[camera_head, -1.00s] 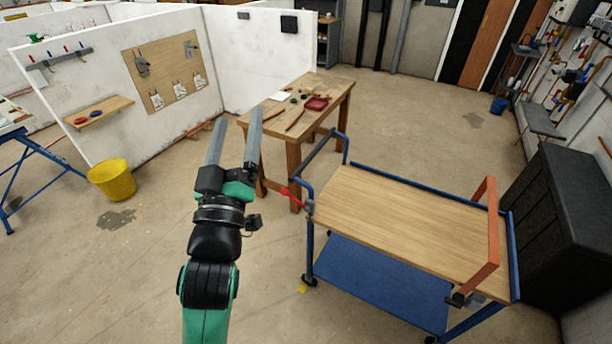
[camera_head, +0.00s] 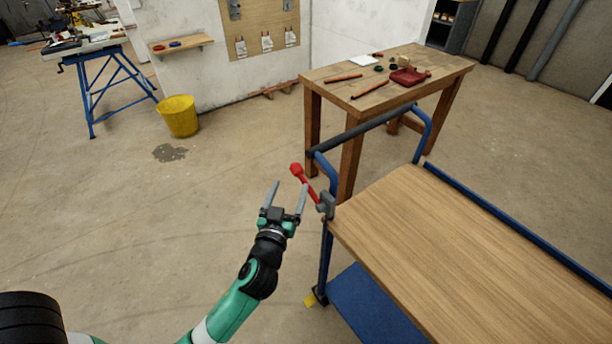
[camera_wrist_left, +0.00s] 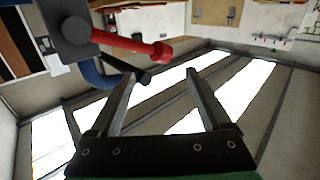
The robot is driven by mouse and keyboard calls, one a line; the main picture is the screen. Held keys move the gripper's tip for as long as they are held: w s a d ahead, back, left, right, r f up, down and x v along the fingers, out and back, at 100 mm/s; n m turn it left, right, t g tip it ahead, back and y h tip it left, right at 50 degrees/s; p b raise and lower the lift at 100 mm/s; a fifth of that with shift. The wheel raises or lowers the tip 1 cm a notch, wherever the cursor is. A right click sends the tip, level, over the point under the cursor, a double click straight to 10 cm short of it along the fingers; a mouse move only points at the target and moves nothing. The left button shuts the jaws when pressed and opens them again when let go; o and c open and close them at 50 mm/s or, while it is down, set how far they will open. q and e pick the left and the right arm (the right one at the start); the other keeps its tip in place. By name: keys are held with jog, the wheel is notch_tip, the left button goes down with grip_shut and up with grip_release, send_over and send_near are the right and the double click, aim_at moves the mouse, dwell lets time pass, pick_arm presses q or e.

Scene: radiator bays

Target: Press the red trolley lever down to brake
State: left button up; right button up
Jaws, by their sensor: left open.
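The red trolley lever (camera_head: 304,182) has a round knob and slants up and to the left from a grey bracket (camera_head: 326,205) at the corner of the trolley (camera_head: 440,250). My left gripper (camera_head: 287,186) is open and empty, its fingers pointing up just left of and below the lever in the head view. In the left wrist view the lever (camera_wrist_left: 130,44) crosses the upper left, beyond the open fingers (camera_wrist_left: 157,88). I see no contact between fingers and lever. My right gripper is not in view.
The trolley's dark push handle (camera_head: 350,136) rises behind the lever. A wooden table (camera_head: 385,80) with small tools stands behind the trolley. A yellow bucket (camera_head: 180,116) is on the floor at the left.

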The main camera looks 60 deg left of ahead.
pick_arm(q)
jog(key=b+x, duration=0.1)
jog(key=x, duration=1.1)
jog(key=shift+f, duration=0.45)
jog(key=shift+s+a, duration=0.1)
jog(key=shift+s, duration=0.05)
grip_shut()
jog(key=shift+f, duration=0.1)
